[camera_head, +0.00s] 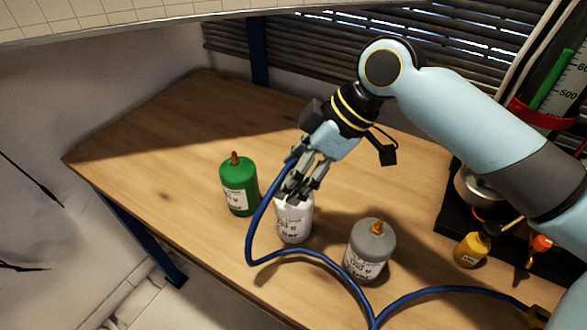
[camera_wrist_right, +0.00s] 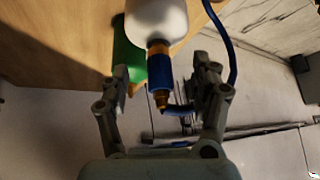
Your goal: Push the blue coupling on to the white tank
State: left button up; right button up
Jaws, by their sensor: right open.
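The white tank (camera_head: 294,224) stands upright on the table; its top is hidden under my right gripper (camera_head: 303,185) in the head view. In the right wrist view the white tank (camera_wrist_right: 157,18) shows with an orange-brown spout. The blue coupling (camera_wrist_right: 160,72) is in line with that spout and appears to meet it; how far on it sits I cannot tell. My right gripper (camera_wrist_right: 165,85) is open, with a finger on each side of the coupling and gaps between. The blue hose (camera_head: 252,225) runs from the coupling down past the tank. My left gripper is not in view.
A green tank (camera_head: 239,185) stands left of the white tank and a grey tank (camera_head: 369,250) stands right of it. A small yellow bottle (camera_head: 471,250) stands further right. The table's back left (camera_head: 190,115) is clear.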

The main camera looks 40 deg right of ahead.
jog(key=v, duration=0.7)
jog(key=shift+r, duration=0.25)
jog(key=shift+s, duration=0.15)
